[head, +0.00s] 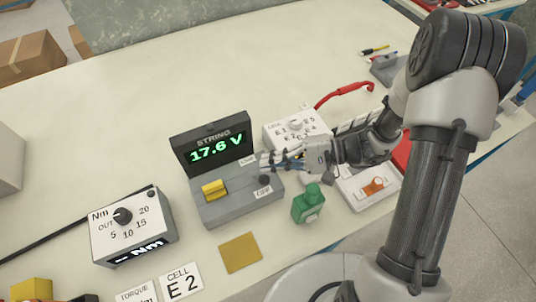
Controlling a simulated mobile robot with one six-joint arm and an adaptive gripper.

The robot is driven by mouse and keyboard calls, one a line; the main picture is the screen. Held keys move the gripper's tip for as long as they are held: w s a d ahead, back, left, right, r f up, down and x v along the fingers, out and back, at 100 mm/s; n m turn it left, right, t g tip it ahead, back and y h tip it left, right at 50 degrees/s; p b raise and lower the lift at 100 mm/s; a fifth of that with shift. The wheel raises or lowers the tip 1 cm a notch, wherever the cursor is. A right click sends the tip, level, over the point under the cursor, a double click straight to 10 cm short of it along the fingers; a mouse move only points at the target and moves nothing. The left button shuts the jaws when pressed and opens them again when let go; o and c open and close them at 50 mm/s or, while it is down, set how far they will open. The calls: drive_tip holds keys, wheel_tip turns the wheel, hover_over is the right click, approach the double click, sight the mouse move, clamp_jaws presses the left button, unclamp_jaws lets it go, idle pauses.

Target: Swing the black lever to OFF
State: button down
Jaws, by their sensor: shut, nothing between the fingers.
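A grey box (225,207) with a green "17.6 V" display (215,149) stands in the middle of the table. A black knob-like part (265,179), apparently the black lever, shows at the box's right end. It sits between a "LINE" label (247,160) and the "OFF" label (263,191), closer to OFF. The lever's full shape and exact angle are hard to make out. My gripper (262,159) comes in from the right, shut and empty, its tips above the box's right end near the LINE label. Whether it touches the lever I cannot tell.
A yellow block (214,189) is on the box's left part. A green bottle (308,205) stands close below my gripper. A white panel (292,127) lies behind, a torque unit (130,225) front left. The back left table (120,100) is clear.

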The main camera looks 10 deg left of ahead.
drive_tip(key=shift+s+d+f, duration=0.2)
drive_tip(key=shift+s, duration=0.15)
drive_tip(key=shift+s, duration=0.15)
idle(0.3)
drive_tip(key=shift+d, duration=0.1)
